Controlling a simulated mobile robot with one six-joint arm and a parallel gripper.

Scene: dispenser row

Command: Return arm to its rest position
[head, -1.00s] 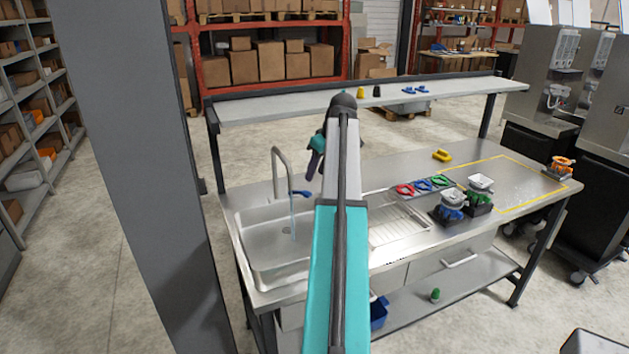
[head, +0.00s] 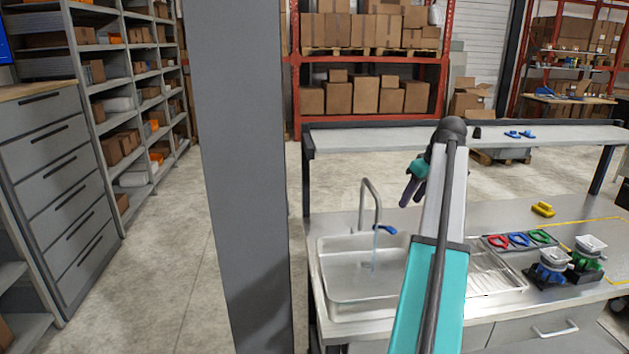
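My arm reaches forward over the steel counter (head: 490,212), between the sink and the drainboard. My gripper (head: 408,192) shows at its far end, left of the arm, as dark fingers below a teal part. It is above the counter near the faucet. The arm partly hides it, and I cannot tell whether its fingers are open or shut. No object shows clearly in it.
A sink (head: 345,285) with a faucet (head: 372,205) and running water lies left of my arm. Right of it are a drainboard (head: 490,275), coloured rings (head: 518,239), two dispenser units (head: 552,265) and a yellow object (head: 543,209). A shelf (head: 340,141) spans the back.

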